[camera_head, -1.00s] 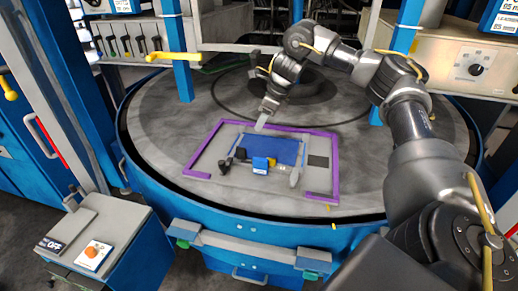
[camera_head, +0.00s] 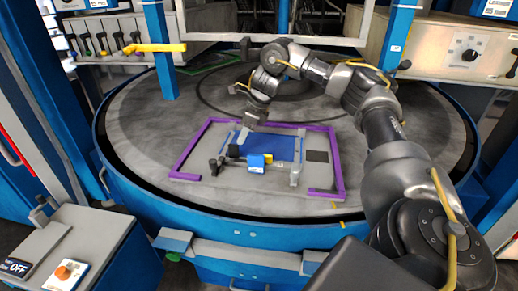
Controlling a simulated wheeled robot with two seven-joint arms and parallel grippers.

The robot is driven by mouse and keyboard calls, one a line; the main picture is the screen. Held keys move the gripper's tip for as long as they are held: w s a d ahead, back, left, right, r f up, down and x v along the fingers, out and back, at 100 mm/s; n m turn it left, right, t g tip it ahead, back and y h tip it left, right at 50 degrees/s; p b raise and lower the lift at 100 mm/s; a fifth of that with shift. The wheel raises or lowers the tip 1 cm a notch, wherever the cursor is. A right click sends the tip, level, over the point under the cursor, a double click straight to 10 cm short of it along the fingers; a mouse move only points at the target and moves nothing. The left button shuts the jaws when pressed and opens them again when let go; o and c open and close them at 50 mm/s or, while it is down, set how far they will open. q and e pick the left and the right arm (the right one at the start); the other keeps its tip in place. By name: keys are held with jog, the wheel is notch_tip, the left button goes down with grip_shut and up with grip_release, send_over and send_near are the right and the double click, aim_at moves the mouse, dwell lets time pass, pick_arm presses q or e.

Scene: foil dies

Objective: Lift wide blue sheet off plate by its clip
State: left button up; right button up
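The wide blue sheet (camera_head: 283,149) lies flat on the grey plate (camera_head: 318,182), inside a purple frame (camera_head: 341,172) that is open at the front. At the sheet's front edge is a bar-like fitting with a blue block (camera_head: 257,164) and dark knobs (camera_head: 216,165); I cannot tell which part is the clip. My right gripper (camera_head: 240,138) points down at the sheet's back left corner, just above or touching it. Its fingertips are small and overlap in view, so its opening cannot be made out. My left gripper is out of view.
The plate rests on a round grey table (camera_head: 145,135) with a raised blue rim (camera_head: 140,195). A control box (camera_head: 80,250) stands at the front left. The table's left side is clear.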

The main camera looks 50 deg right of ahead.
aim_at(237, 145)
jog(key=shift+w+a+f, duration=0.2)
jog(key=shift+w+f, duration=0.35)
jog(key=shift+f, duration=0.25)
jog(key=shift+s+a+f+p, duration=0.1)
jog(key=shift+a+f+p, duration=0.2)
jog(key=shift+p, duration=0.1)
jog(key=p+x, duration=0.1)
jog(key=x, duration=0.3)
jog(key=shift+f, duration=0.25)
jog(key=shift+r, duration=0.1)
jog(key=shift+c, duration=0.2)
grip_shut()
